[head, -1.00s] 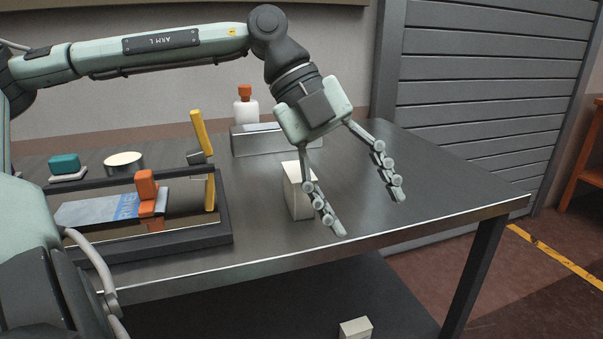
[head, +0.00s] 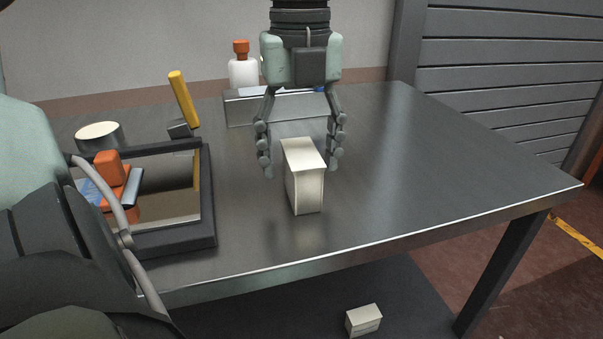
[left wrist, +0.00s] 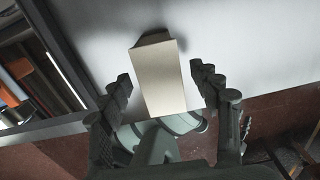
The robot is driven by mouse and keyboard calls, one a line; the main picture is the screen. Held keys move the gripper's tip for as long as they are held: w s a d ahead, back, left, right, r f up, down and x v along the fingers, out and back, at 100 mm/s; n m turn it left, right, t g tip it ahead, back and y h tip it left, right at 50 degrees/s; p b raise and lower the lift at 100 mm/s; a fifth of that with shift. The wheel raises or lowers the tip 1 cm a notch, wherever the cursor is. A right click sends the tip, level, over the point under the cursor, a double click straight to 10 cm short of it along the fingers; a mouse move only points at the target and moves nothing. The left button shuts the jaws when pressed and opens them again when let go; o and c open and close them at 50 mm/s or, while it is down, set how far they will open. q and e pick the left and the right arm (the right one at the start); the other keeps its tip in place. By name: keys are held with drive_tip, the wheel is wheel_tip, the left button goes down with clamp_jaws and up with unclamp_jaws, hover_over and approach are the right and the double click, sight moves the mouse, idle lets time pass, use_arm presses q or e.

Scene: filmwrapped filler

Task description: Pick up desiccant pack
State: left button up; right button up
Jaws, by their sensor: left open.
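A cream-white upright box (head: 306,185), which I take to be the desiccant pack, stands on the metal table. My left gripper (head: 302,163) points down over it and is open, with one finger on either side of the box's top. In the left wrist view the box (left wrist: 160,80) lies between the two open fingers (left wrist: 165,92), with a gap showing on each side. I see no contact. My right gripper is not in view.
A dark-framed tray (head: 208,200) with orange and yellow-handled items lies left of the box. A grey metal block (head: 250,112) and a white bottle with an orange cap (head: 243,72) stand behind. Another small white box (head: 363,321) is on the lower shelf. The table's right side is clear.

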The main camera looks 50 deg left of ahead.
use_arm(q)
wheel_tip(320, 180, down, 4)
drive_tip(key=shift+r, duration=0.15)
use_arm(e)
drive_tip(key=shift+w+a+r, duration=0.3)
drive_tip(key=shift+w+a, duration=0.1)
use_arm(q)
drive_tip(key=shift+w, duration=0.1)
drive_tip(key=c, duration=1.4)
drive_tip(key=shift+r, duration=0.15)
